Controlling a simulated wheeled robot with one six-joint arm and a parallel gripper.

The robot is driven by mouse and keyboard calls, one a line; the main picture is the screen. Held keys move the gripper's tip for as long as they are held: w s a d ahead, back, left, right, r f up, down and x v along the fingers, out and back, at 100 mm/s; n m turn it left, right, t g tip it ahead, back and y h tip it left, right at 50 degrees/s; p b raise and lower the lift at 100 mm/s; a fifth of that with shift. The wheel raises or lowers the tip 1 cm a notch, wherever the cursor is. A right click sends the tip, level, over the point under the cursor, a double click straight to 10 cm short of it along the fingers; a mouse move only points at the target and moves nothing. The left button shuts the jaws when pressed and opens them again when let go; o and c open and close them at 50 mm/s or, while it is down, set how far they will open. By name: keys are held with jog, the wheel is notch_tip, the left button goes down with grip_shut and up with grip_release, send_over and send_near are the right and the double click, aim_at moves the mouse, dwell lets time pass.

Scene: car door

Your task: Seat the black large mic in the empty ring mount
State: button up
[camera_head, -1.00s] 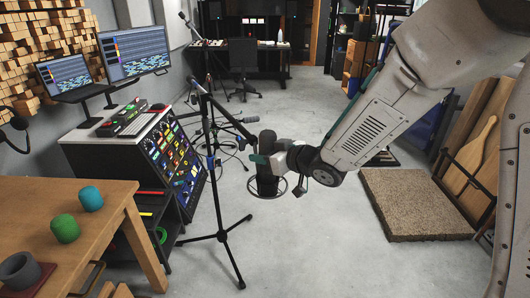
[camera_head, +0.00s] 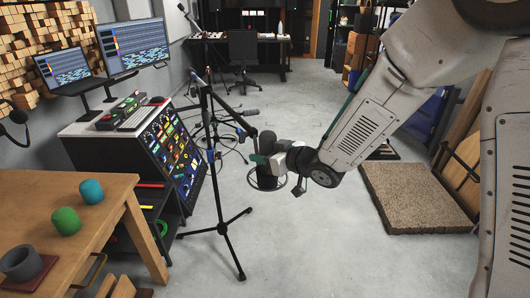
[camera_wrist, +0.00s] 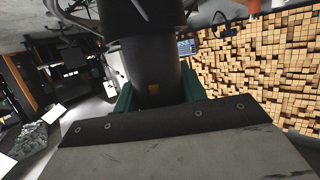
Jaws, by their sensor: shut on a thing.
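My gripper (camera_head: 262,161) is shut on the black large mic (camera_head: 267,180), a dark upright cylinder, near the middle of the head view. In the wrist view the mic (camera_wrist: 148,55) stands between my green fingers. The ring mount (camera_head: 284,184) is a thin ring at the lower end of the mic, beside the black tripod stand (camera_head: 212,150). The mic's lower end overlaps the ring in the picture. I cannot tell how deep it sits in it. Curved dark wire of the mount (camera_wrist: 72,18) shows at the top of the wrist view.
A wooden table (camera_head: 130,190) at left holds a blue cylinder (camera_head: 91,191), a green cylinder (camera_head: 66,221) and a dark grey cup (camera_head: 21,264). A mixing console (camera_head: 165,150) stands behind it. A brown foam block (camera_head: 415,198) lies at right.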

jog(key=shift+f, duration=0.2)
jog(key=o, duration=1.3)
jog(key=shift+v, duration=3.9)
